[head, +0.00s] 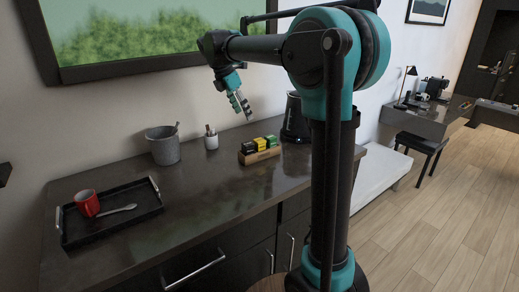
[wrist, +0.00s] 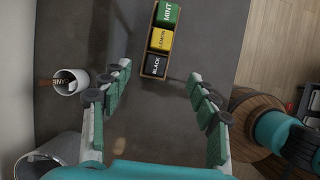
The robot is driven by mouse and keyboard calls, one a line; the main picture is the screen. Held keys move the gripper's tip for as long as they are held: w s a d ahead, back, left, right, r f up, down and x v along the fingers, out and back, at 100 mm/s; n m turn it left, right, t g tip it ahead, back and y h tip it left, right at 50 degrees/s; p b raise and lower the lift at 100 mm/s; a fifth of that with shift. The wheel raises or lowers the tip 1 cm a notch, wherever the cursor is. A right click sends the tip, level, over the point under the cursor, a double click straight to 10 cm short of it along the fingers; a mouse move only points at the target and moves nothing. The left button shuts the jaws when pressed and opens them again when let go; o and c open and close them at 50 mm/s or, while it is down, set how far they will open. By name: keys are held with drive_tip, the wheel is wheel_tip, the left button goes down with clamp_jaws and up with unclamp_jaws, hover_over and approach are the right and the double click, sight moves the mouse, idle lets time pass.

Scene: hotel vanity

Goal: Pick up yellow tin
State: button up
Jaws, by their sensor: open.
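The yellow tin (head: 260,143), labelled LEMON, sits in the middle of a wooden holder (head: 262,156) on the dark counter. It also shows in the wrist view (wrist: 160,39), between the green MINT tin (wrist: 167,13) and the black BLACK tin (wrist: 155,65). In the head view the black tin (head: 247,147) is on its left and the green tin (head: 271,139) on its right. My gripper (head: 241,106) is open and empty, above the counter and apart from the tins. In the wrist view the tins lie ahead, between the lines of its fingers (wrist: 160,78).
A small white cup (head: 211,141) and a grey bucket (head: 163,147) stand left of the holder. A dark kettle-like vessel (head: 295,119) stands close on its right. A black tray (head: 110,226) with a red mug (head: 87,203) and spoon (head: 120,209) is at the left. The counter's front middle is clear.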

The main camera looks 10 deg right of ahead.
sight(255, 141)
drive_tip(key=x, duration=1.5)
drive_tip(key=shift+s+f, duration=0.1)
drive_tip(key=shift+f, duration=0.3)
drive_tip(key=shift+c, duration=0.4)
drive_tip(key=c, duration=1.2)
